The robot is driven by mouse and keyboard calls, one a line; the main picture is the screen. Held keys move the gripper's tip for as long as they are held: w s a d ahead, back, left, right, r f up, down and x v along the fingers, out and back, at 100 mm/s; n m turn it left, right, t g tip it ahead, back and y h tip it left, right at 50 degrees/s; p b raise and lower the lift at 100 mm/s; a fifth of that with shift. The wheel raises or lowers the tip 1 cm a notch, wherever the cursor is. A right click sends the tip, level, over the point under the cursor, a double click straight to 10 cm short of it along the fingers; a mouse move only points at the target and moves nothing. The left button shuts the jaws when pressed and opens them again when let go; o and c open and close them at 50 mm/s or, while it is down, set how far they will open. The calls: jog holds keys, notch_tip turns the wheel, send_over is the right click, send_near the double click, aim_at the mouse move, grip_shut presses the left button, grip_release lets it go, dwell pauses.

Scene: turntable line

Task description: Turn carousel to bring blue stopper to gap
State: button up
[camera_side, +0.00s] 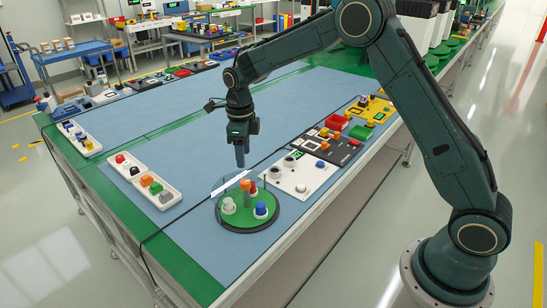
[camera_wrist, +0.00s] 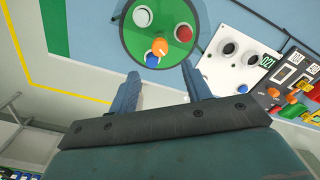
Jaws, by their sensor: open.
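The carousel (camera_side: 249,222) is a round green disc with a dark rim near the table's front edge; it also shows in the wrist view (camera_wrist: 136,46). A blue stopper (camera_side: 261,208) sits in a white holder at its right front in the side view. In the wrist view the blue stopper (camera_wrist: 151,60) is at the disc's lower edge, partly behind an upright orange peg (camera_wrist: 160,46). A red stopper (camera_side: 252,188) and a pale piece (camera_side: 228,204) also stand on the disc. My gripper (camera_side: 240,163) is above the carousel, pointing down, open and empty. I cannot make out the gap.
A white strip (camera_side: 231,182) stands behind the carousel. A white panel (camera_side: 299,174) with round knobs is close on the right, with dark and yellow panels beyond. White trays (camera_side: 143,181) of coloured pieces lie left. The blue mat between is mostly clear.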

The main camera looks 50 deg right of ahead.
jog(key=shift+r, duration=2.3)
jog(key=s+r+n+t, duration=0.3)
jog(key=s+r+n, duration=1.1)
jog(key=s, duration=0.2)
jog(key=s+d+f+n+t, duration=0.1)
jog(key=s+n+t, duration=0.1)
jog(key=s+n, duration=1.3)
jog(key=s, duration=0.4)
jog(key=shift+f, duration=0.4)
